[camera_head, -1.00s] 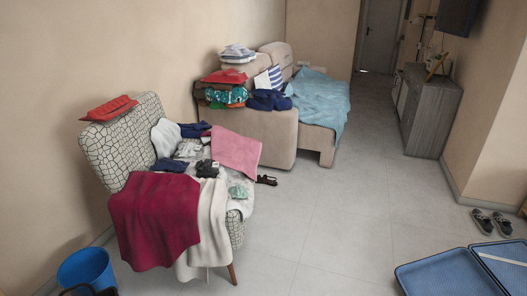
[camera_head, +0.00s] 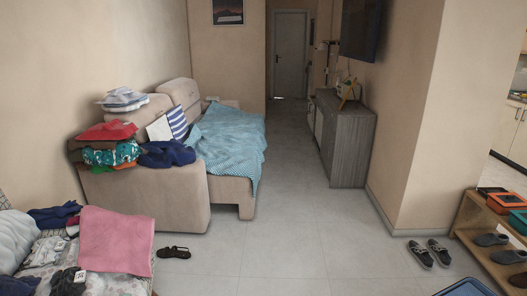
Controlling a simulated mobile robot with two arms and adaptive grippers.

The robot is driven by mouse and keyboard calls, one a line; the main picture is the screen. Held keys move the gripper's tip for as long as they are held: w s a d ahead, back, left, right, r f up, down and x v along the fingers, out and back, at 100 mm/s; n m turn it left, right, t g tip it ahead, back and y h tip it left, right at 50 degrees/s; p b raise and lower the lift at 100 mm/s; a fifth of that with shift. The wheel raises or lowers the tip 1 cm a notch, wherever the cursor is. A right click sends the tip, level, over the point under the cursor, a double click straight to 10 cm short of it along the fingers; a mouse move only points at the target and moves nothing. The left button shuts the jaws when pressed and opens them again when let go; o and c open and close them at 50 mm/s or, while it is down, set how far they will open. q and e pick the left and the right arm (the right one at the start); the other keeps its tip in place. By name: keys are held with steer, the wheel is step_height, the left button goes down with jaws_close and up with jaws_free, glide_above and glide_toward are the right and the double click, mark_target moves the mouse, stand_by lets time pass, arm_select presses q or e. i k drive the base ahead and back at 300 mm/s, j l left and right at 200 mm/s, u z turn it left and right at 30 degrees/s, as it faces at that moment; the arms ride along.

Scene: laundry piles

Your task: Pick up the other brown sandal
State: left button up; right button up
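A single dark brown sandal (camera_head: 173,252) lies on the grey tiled floor at the lower left, just right of the pink cloth and in front of the beige sofa's near end. A pair of grey-and-dark shoes, left one (camera_head: 419,253) and right one (camera_head: 438,251), stands on the floor at the right, beside the wooden shoe rack. I cannot tell if these are sandals. Neither of my grippers shows in the head view.
The beige sofa (camera_head: 180,207) holds piled clothes. A shoe rack (camera_head: 470,222) and a blue case edge (camera_head: 467,288) are at the right. The middle floor is clear.

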mark_target(167, 253)
steer(key=i+u, duration=0.1)
steer(key=i, duration=1.1)
steer(key=i+l+u, duration=0.15)
steer(key=i, duration=1.05)
